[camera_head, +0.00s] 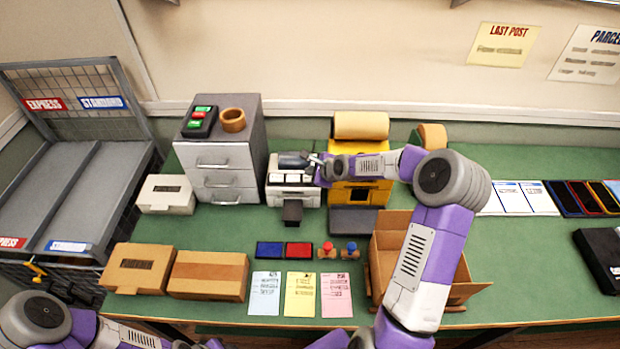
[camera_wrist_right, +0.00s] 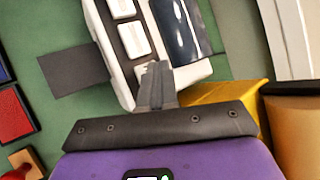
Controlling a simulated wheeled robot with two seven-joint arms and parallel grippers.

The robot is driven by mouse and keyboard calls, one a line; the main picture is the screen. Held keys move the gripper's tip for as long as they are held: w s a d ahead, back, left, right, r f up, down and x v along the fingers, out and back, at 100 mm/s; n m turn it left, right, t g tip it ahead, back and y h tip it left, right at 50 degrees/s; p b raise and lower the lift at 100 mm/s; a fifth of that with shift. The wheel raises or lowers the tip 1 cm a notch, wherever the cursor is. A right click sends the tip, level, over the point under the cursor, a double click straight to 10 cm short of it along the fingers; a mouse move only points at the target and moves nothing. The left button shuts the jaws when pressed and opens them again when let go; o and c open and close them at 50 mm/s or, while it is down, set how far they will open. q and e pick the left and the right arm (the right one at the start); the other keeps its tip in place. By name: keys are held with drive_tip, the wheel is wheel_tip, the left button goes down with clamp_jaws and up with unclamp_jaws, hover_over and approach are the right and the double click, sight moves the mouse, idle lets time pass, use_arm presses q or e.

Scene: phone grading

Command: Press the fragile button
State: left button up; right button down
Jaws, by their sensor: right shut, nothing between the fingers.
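A white machine (camera_head: 293,193) with a row of white keys on a dark panel stands mid-table; it also shows in the right wrist view (camera_wrist_right: 110,50). I cannot read any key's lettering, so I cannot tell which is the fragile button. My right gripper (camera_head: 314,161) is shut and empty, over the right end of the key row. In the right wrist view its fingertips (camera_wrist_right: 155,68) overlap the key (camera_wrist_right: 142,70) at the near end of the row and partly hide it. I cannot tell whether they touch it. My left arm shows at the lower left; its gripper does not show.
A grey drawer cabinet (camera_head: 222,158) stands left of the machine and a yellow machine (camera_head: 376,190) right of it. Ink pads, stamps and coloured cards (camera_head: 300,295) lie in front. An open cardboard box (camera_head: 455,292) stands at the right, partly behind my right arm.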

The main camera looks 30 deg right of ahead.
drive_tip(key=shift+s+a+f+b, duration=0.1)
drive_tip(key=shift+s+f+b, duration=0.15)
drive_tip(key=shift+f, duration=0.3)
drive_tip(key=shift+s+f+b, duration=0.15)
drive_tip(key=shift+s+f, duration=0.1)
drive_tip(key=shift+f, duration=0.3)
drive_tip(key=shift+r, duration=0.3)
idle(0.5)
drive_tip(key=shift+w+r+p, duration=0.2)
drive_tip(key=shift+r+p, duration=0.4)
drive_tip(key=shift+p, duration=0.15)
drive_tip(key=r+p, duration=0.2)
drive_tip(key=r, duration=0.2)
drive_tip(key=shift+w, duration=0.2)
drive_tip(key=shift+w, duration=0.1)
drive_tip(key=shift+r, duration=0.15)
